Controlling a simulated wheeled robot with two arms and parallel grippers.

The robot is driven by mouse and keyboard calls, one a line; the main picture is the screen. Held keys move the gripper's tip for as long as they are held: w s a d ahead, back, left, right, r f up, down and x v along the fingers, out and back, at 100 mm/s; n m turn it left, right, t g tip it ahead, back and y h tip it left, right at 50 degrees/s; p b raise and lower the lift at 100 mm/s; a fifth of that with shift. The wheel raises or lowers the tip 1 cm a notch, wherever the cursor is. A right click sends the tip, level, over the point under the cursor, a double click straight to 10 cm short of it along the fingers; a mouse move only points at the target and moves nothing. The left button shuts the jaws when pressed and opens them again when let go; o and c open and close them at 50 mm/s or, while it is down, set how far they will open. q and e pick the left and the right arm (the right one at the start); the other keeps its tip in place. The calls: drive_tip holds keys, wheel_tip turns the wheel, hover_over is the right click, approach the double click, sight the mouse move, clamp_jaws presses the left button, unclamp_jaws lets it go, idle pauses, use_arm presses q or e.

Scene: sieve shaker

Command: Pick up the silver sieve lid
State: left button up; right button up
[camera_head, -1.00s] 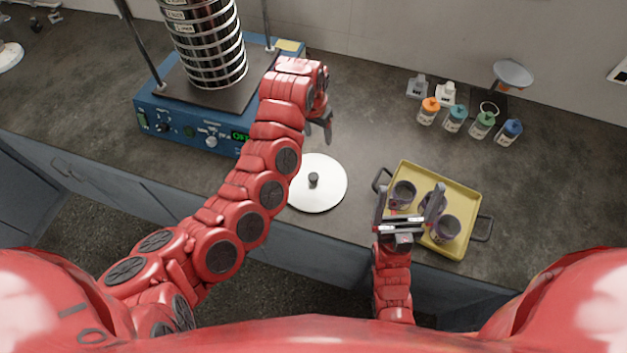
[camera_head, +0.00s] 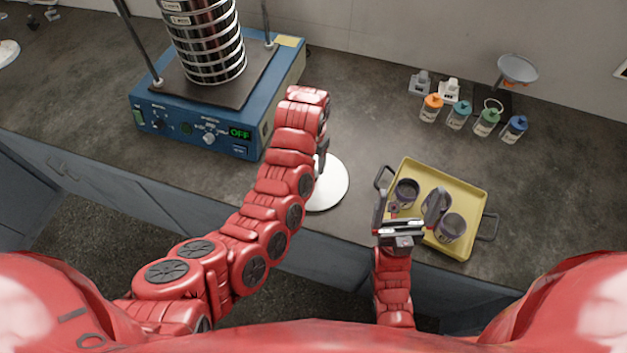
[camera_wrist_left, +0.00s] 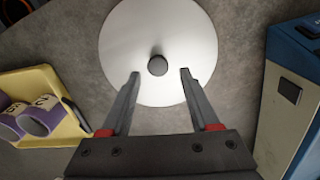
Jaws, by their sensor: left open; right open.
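The silver sieve lid (camera_head: 332,186) is a round, pale disc lying flat on the counter, partly hidden by my left arm in the head view. In the left wrist view the lid (camera_wrist_left: 190,40) shows almost whole, with a dark round knob (camera_wrist_left: 157,65) at its centre. My left gripper (camera_wrist_left: 160,74) is open above the lid, its two fingertips to either side of the knob in the picture. I cannot tell the height left between them. My right gripper (camera_head: 408,208) is open and empty over the near left part of the yellow tray.
The blue shaker (camera_head: 205,135) with its sieve stack (camera_head: 210,50) stands left of the lid. The yellow tray (camera_head: 470,193) with dark cups (camera_head: 451,227) lies to the right. Several small bottles (camera_head: 458,115) stand behind the tray. The counter between shaker and bottles is clear.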

sight(330, 188)
use_arm(q)
drive_tip(key=shift+f+p, duration=0.55)
drive_tip(key=f, duration=0.1)
drive_tip(key=f+p, duration=0.1)
drive_tip(key=shift+w+d+f, duration=0.15)
drive_tip(key=shift+d+f, duration=0.1)
drive_tip(key=shift+f, duration=0.15)
drive_tip(key=shift+f+p, duration=0.4)
drive_tip(key=shift+f, duration=0.5)
drive_tip(key=shift+c, duration=0.4)
clamp_jaws()
